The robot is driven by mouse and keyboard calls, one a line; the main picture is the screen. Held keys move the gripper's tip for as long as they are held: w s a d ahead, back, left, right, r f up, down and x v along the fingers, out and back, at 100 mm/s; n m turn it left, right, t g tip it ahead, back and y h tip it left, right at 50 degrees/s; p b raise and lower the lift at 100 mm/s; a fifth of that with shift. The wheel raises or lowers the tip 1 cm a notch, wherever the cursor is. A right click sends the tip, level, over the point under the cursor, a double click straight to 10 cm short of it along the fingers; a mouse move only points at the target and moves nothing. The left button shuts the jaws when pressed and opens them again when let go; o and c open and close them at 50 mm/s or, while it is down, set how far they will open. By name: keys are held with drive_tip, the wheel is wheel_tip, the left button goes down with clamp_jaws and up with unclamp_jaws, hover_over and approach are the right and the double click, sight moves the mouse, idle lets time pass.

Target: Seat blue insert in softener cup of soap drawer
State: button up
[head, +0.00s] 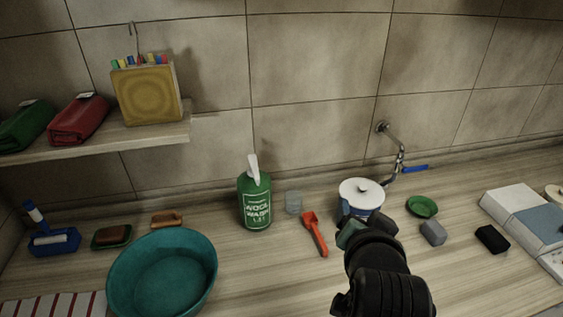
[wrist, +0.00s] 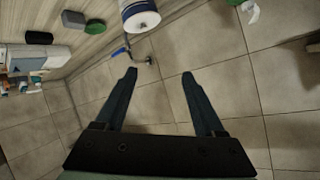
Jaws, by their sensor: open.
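My gripper (head: 366,229) is open, in front of the white-lidded pot in the head view. In the wrist view the gripper (wrist: 159,78) shows two spread fingers with nothing between them, facing the tiled wall. A white box with a grey-blue panel (head: 539,228) lies at the right end of the counter, well to the right of my gripper. It may be the soap drawer; its cup cannot be made out. I cannot identify the blue insert for sure in either view.
Near my gripper are a white-lidded pot (head: 361,193), an orange scoop (head: 315,234), a green dish (head: 422,207), a grey block (head: 433,233) and a wall tap (head: 397,160). A black block (head: 492,239) lies before the white box. A teal basin (head: 163,275) stands left.

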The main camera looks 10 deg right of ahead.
drive_tip(key=a+r+n+t+y, duration=0.1)
drive_tip(key=a+r+n+t, duration=0.35)
drive_tip(key=r, duration=0.75)
drive_tip(key=a+r+n+t, duration=0.1)
drive_tip(key=a+r+t, duration=0.5)
drive_tip(key=r, duration=0.7)
drive_tip(key=s+a+r+n+t+y, duration=0.1)
drive_tip(key=s+a+r+t, duration=0.1)
drive_tip(key=s+a+r, duration=0.2)
drive_tip(key=s+a+r+n+t+y, duration=0.2)
drive_tip(key=s+r, duration=0.4)
drive_tip(key=r, duration=0.4)
drive_tip(key=shift+s+a+r+t, duration=0.3)
drive_tip(key=shift+a+t, duration=0.25)
drive_tip(key=shift+a, duration=0.65)
drive_tip(key=shift+d+f, duration=0.1)
